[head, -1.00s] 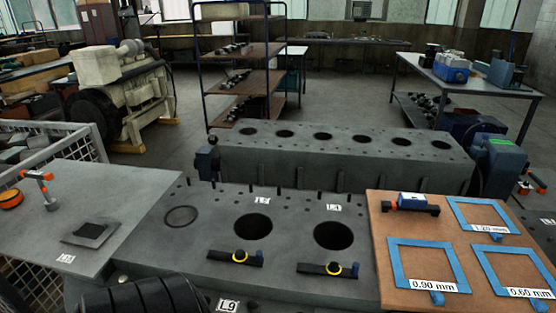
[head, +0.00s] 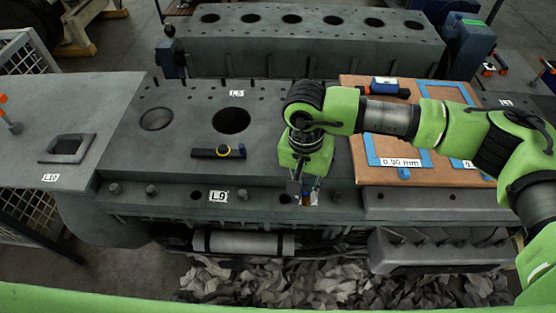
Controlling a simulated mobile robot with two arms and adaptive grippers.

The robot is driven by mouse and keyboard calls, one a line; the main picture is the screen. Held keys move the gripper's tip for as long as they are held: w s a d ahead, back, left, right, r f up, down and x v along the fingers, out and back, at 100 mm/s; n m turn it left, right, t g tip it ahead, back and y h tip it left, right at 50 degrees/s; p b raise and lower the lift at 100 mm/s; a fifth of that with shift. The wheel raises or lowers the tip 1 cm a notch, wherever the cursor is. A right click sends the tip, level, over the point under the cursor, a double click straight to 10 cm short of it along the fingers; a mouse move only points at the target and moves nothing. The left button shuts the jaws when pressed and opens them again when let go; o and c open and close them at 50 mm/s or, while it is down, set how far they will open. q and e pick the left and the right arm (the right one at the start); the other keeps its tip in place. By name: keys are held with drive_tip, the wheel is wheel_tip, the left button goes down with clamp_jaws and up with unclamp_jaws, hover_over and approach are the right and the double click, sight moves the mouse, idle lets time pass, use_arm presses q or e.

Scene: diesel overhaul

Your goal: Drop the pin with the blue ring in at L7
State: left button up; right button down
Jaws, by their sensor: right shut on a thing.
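My right gripper (head: 304,196) points down over the front ledge of the grey engine block (head: 180,130). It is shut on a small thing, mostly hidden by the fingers. A bluish and orange bit shows at the fingertips, which fits the pin with the blue ring (head: 306,194), but it is too small to be sure. A white label (head: 314,198) sits right beside the fingertips, partly covered and unreadable. A dark hole (head: 284,198) in the ledge lies just left of the fingertips. My left gripper is not in view.
Label L9 (head: 217,196) is on the ledge, with several short pegs (head: 151,190) along it. A black bar with a yellow ring (head: 219,152) lies by the large bore (head: 231,121). A brown board with blue frames (head: 350,95) is at right, partly behind my arm.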

drive_tip(key=w+a+r+m, duration=0.1)
drive_tip(key=w+a+r, duration=0.1)
drive_tip(key=a+r, duration=0.25)
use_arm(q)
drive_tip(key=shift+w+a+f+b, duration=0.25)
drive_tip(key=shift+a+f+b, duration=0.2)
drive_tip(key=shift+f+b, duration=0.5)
use_arm(e)
drive_tip(key=shift+y, duration=0.4)
drive_tip(key=f, duration=0.6)
drive_tip(key=shift+w+a+f, duration=0.25)
drive_tip(key=shift+w, duration=0.1)
use_arm(q)
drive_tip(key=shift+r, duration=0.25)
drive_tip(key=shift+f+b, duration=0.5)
drive_tip(key=shift+b, duration=0.15)
use_arm(e)
drive_tip(key=shift+s, duration=0.1)
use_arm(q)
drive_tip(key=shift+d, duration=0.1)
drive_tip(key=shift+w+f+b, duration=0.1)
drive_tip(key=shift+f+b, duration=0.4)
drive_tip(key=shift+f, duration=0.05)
